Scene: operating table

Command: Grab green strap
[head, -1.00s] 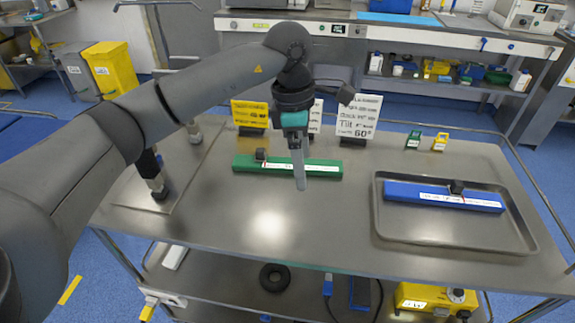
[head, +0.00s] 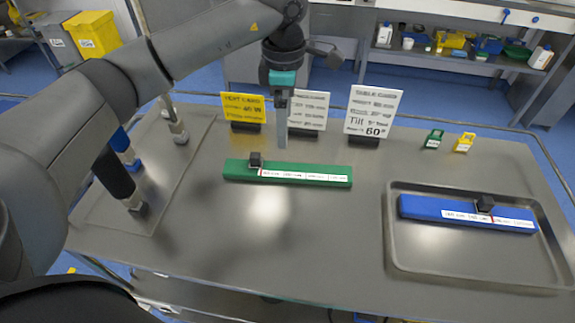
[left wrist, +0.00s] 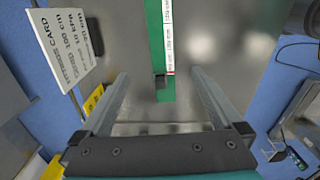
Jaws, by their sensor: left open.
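The green strap (head: 310,175) lies flat on the metal table as a long green bar with a white label strip and a small black block near its left end. My left gripper (head: 282,146) is above the table near the strap, pointing down, apart from it and empty. In the left wrist view the green strap (left wrist: 154,45) runs in from the top, its black block end lying between the two open fingers (left wrist: 160,78). My right gripper is not in view.
A blue strap (head: 420,208) lies in a metal tray (head: 400,255) at right. Sign cards (head: 373,112) stand behind the green strap. Small green (head: 433,140) and yellow (head: 464,143) clamps sit at back right. Blue and black posts (head: 115,175) stand at left. The table's front middle is clear.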

